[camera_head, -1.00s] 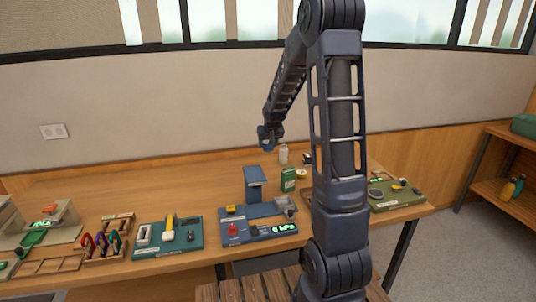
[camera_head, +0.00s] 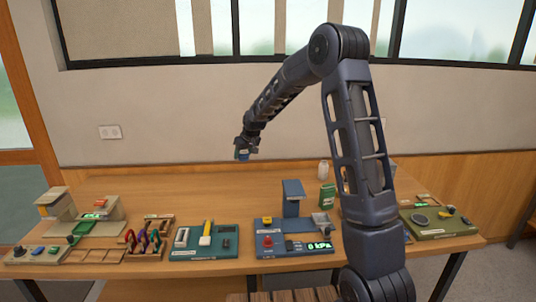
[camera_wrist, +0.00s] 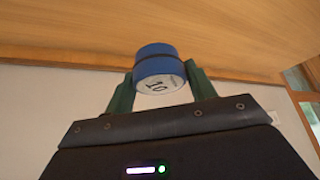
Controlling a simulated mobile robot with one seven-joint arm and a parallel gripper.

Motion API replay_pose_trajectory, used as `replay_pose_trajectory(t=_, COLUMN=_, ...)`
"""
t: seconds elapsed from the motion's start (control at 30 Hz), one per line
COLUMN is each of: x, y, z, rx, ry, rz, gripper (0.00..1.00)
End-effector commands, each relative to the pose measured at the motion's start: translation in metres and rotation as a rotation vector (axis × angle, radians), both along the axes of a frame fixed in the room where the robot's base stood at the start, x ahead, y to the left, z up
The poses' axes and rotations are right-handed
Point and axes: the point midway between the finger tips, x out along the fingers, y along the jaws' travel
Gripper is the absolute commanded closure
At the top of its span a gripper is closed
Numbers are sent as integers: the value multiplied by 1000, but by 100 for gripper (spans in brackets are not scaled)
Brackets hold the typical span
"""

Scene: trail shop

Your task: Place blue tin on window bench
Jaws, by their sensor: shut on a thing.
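The blue tin (camera_wrist: 157,58) is a short blue cylinder with a pale end marked "10" in the wrist view. My gripper (camera_wrist: 160,78) is shut on it, with a green finger on each side. In the head view my gripper (camera_head: 245,148) hangs above the wooden bench (camera_head: 190,180) by the windowed wall, and the blue tin (camera_head: 243,155) shows small below it. The tin is in the air, apart from the bench top. I cannot tell whether this bench is the window bench.
On the bench stand a blue press device (camera_head: 293,200), a teal tray (camera_head: 205,240), a rack of coloured rings (camera_head: 148,238), a beige station (camera_head: 85,225) and an olive tray (camera_head: 440,222). A green box (camera_head: 327,196) and white bottle (camera_head: 323,169) stand behind. The back left bench top is clear.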

Motion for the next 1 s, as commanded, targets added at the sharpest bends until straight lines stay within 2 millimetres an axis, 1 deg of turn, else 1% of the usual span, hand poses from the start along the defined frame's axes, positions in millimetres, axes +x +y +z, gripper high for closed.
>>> replay_pose_trajectory(t=0.03, x=-2, y=23, z=-1, rx=1, ry=0, rz=39, gripper=71)
replay_pose_trajectory(t=0.07, x=-2, y=35, z=-1, rx=2, ry=0, rz=58, gripper=71)
replay_pose_trajectory(t=0.1, x=-4, y=51, z=-1, rx=1, ry=-1, rz=86, gripper=71)
replay_pose_trajectory(t=0.27, x=-14, y=115, z=0, rx=1, ry=-1, rz=194, gripper=71)
replay_pose_trajectory(t=0.4, x=-28, y=169, z=-1, rx=1, ry=1, rz=287, gripper=71)
replay_pose_trajectory(t=0.47, x=-35, y=192, z=-1, rx=1, ry=0, rz=328, gripper=71)
replay_pose_trajectory(t=0.5, x=-39, y=207, z=-1, rx=1, ry=-1, rz=353, gripper=71)
replay_pose_trajectory(t=0.57, x=-48, y=229, z=-1, rx=1, ry=1, rz=392, gripper=71)
replay_pose_trajectory(t=0.6, x=-54, y=245, z=-1, rx=1, ry=0, rz=419, gripper=71)
replay_pose_trajectory(t=0.77, x=-80, y=303, z=-1, rx=0, ry=0, rz=522, gripper=71)
replay_pose_trajectory(t=0.8, x=-87, y=317, z=-1, rx=0, ry=-1, rz=547, gripper=71)
replay_pose_trajectory(t=0.87, x=-99, y=338, z=-2, rx=1, ry=-1, rz=586, gripper=71)
replay_pose_trajectory(t=1.0, x=-129, y=386, z=-2, rx=1, ry=0, rz=675, gripper=71)
